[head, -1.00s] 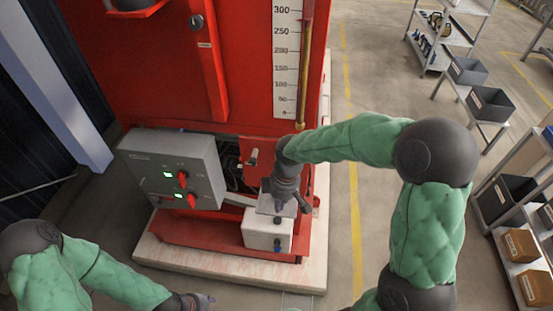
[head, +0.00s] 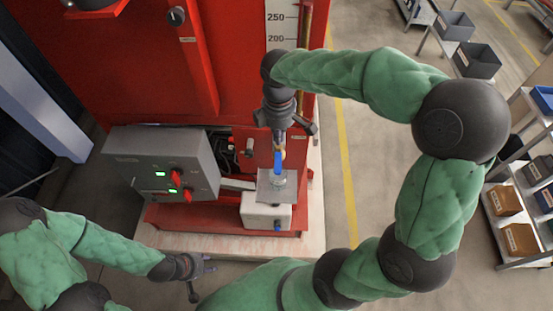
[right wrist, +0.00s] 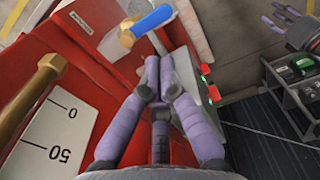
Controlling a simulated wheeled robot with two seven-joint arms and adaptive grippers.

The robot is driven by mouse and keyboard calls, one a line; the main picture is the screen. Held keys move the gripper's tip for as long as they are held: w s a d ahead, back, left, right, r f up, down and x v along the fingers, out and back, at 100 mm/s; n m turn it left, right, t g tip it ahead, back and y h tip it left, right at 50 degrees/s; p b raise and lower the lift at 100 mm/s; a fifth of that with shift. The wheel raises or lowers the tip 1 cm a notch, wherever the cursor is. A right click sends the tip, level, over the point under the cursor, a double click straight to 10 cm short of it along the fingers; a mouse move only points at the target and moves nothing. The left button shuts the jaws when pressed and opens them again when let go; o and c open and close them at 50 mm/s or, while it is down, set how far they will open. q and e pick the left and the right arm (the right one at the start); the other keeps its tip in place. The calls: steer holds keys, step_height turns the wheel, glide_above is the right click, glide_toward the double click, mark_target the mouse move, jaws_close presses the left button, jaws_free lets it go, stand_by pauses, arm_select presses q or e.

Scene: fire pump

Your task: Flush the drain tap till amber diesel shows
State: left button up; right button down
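The drain tap has a blue lever (head: 277,162) and a brass body, low on the red pump unit. In the right wrist view the blue lever (right wrist: 152,20) and brass body (right wrist: 127,38) lie just beyond the fingertips. A small clear vessel (head: 278,179) seems to stand under the tap; its liquid colour cannot be told. My right gripper (head: 283,138) is just above the tap, apart from the lever. Its fingertips (right wrist: 158,62) are together with nothing between them. My left gripper (head: 200,266) hangs low in front of the plinth, empty, with fingers spread.
A white box (head: 262,213) with a grey top stands below the tap. A grey control box (head: 150,165) with red switches and green lights is to its left. A white scale (head: 281,22) with a brass-ended tube rises above. Shelves (head: 505,205) stand right; the floor between is clear.

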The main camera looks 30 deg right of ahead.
mark_target(278, 169)
step_height(278, 169, down, 14)
steer(key=shift+w+f, duration=0.1)
stand_by(0.5)
steer(key=shift+b, duration=0.3)
steer(key=t+b, duration=0.1)
steer(key=b, duration=0.1)
steer(key=f+h+b, duration=0.1)
steer(key=b, duration=0.2)
steer(key=f+t+b, duration=0.1)
steer(key=b, duration=0.1)
steer(key=shift+s+a+t+h, duration=0.25)
steer(key=shift+s+t+h, duration=0.05)
steer(key=shift+f+b, duration=0.35)
steer(key=shift+b, duration=0.6)
steer(key=shift+s+r, duration=0.1)
steer(key=shift+r, duration=0.15)
stand_by(1.9)
steer(key=shift+r+p, duration=0.65)
steer(key=shift+p, duration=0.1)
steer(key=shift+r, duration=0.1)
